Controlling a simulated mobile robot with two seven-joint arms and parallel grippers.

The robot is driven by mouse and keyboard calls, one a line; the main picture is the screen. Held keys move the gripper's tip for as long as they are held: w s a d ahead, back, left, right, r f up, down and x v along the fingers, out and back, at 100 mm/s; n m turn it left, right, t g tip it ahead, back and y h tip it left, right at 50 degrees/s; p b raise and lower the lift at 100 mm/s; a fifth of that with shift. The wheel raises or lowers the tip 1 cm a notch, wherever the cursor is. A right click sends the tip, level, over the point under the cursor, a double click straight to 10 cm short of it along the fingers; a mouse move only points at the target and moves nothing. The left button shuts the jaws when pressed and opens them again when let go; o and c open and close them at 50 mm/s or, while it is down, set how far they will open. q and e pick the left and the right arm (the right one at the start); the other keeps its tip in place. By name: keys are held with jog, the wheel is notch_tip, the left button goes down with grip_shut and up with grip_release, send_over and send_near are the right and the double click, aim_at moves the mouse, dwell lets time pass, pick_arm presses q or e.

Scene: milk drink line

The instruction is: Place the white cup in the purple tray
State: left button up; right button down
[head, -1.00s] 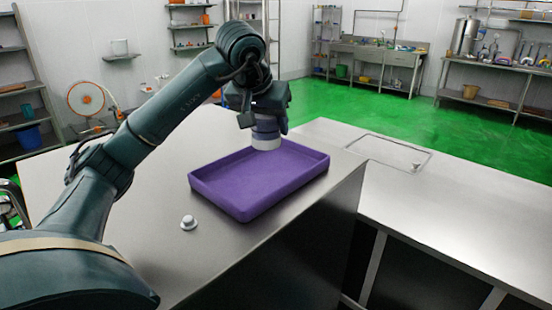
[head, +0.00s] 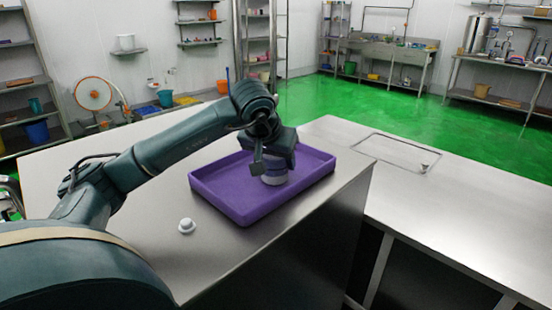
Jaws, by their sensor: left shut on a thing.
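The purple tray (head: 222,199) lies on the steel counter in the middle of the head view. My left gripper (head: 272,168) reaches over the tray and points down. It is shut on the white cup (head: 274,180), which has a bluish-grey band. The cup is upright and its lower part shows inside the tray's outline. I cannot tell whether its base touches the tray floor. The gripper hides the cup's top. My right gripper is not in view.
A small white knob-like object (head: 187,226) sits on the counter in front of the tray. A second steel counter (head: 450,215) with a recessed panel extends to the right. The tray's left part and the counter left of it are clear.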

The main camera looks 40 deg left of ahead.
pick_arm(q)
jog(key=shift+f, duration=0.15)
jog(key=o, duration=1.2)
jog(key=shift+c, duration=0.2)
jog(key=shift+s+r, duration=0.1)
jog(key=shift+r, duration=0.4)
jog(key=v, duration=1.1)
jog(key=shift+s, duration=0.2)
jog(key=shift+d, duration=0.1)
